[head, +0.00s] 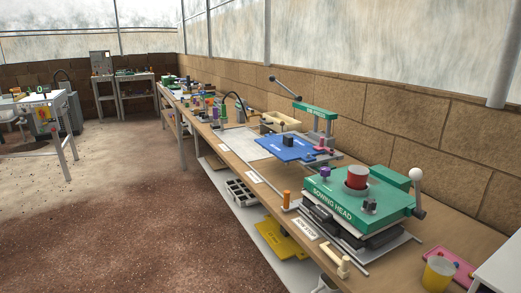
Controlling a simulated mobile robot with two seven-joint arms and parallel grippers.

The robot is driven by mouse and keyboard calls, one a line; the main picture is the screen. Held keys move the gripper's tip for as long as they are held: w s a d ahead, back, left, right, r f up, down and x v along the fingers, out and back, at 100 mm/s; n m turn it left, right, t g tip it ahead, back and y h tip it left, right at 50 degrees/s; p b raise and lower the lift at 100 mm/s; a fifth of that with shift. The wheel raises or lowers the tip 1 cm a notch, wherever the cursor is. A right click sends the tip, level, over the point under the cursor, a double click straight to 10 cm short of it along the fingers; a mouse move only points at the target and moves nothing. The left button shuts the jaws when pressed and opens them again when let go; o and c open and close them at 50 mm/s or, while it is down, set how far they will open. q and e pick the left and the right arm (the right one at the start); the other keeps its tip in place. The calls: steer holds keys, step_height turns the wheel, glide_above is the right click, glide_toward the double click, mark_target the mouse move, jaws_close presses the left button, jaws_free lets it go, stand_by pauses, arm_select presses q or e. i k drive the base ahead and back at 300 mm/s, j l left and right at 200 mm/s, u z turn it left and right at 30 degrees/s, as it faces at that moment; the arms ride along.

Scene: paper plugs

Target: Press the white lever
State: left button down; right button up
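A lever with a white ball knob (416,174) stands at the right side of the green machine marked "SOWING HEAD" (345,196). Its shaft runs down to a dark pivot (419,212) and looks roughly upright. A separate cream-white handle (336,262) lies near the bench's front edge, by a label that seems to read "ROW STOP" (305,229). I cannot tell from the picture alone which of the two is the white lever. Neither of my grippers is in view.
The long wooden bench (382,262) runs along the block wall. A red cup (356,176) sits on the sowing head. A yellow cup (438,271) and pink tray (452,262) are at the near right. A blue plate (285,149) lies farther back. The brown floor at left is open.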

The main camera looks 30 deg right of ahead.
mark_target(416, 175)
steer(key=i, duration=2.85)
steer(key=z, duration=4.75)
